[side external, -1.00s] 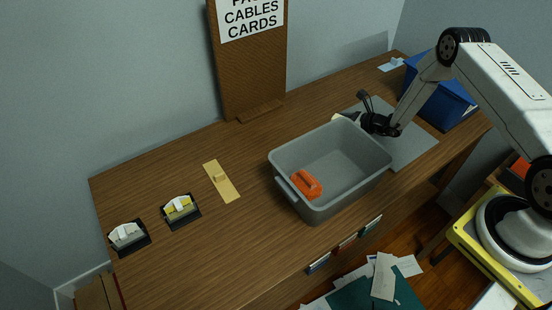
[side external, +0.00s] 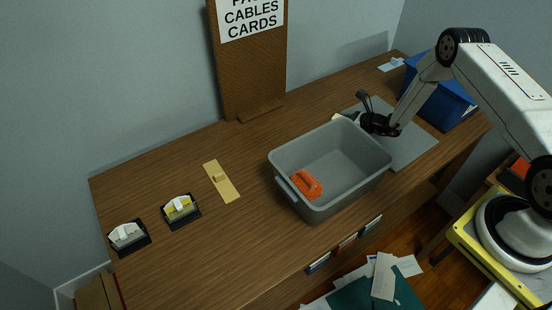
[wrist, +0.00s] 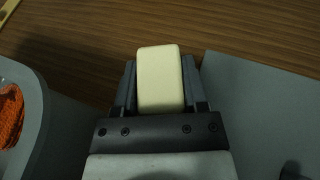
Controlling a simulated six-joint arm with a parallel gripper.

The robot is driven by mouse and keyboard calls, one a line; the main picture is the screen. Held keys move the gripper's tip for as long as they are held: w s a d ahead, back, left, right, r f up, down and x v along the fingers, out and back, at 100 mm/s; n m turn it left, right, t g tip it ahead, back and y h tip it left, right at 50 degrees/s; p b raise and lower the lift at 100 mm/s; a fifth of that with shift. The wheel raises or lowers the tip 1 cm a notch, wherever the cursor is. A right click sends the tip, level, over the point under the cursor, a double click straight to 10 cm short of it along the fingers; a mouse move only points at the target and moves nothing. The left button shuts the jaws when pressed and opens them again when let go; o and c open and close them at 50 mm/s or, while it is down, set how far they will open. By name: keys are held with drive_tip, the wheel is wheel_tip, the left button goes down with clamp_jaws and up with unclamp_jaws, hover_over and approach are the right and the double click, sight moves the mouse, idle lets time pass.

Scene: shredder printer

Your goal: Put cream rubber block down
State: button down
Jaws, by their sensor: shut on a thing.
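The cream rubber block (wrist: 160,78) is between the fingers of my gripper (wrist: 162,88) in the wrist view, and the gripper is shut on it. Wood tabletop shows past the block's far end. In the side external view my gripper (side external: 362,119) is low behind the grey bin, near its back right rim. Only a small pale part of the block (side external: 338,117) shows there, partly hidden by the bin. I cannot tell whether the block touches the table.
The grey bin (side external: 282,157) holds an orange object (side external: 306,184). A grey mat (side external: 412,148) lies right of the bin, with a blue bin (side external: 440,101) behind. A sign board (side external: 250,70) stands against the wall.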

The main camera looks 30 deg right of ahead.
drive_tip(key=shift+r, duration=0.1)
drive_tip(key=shift+r, duration=4.9)
drive_tip(key=shift+a+r, duration=0.15)
drive_tip(key=shift+r, duration=0.3)
drive_tip(key=s+a+r+n+y, duration=0.1)
drive_tip(key=s+a+r, duration=0.9)
drive_tip(key=a+r, duration=0.3)
drive_tip(key=shift+s+a+r+g+y, duration=0.3)
drive_tip(key=shift+s+a+r, duration=0.05)
drive_tip(key=shift+r, duration=0.1)
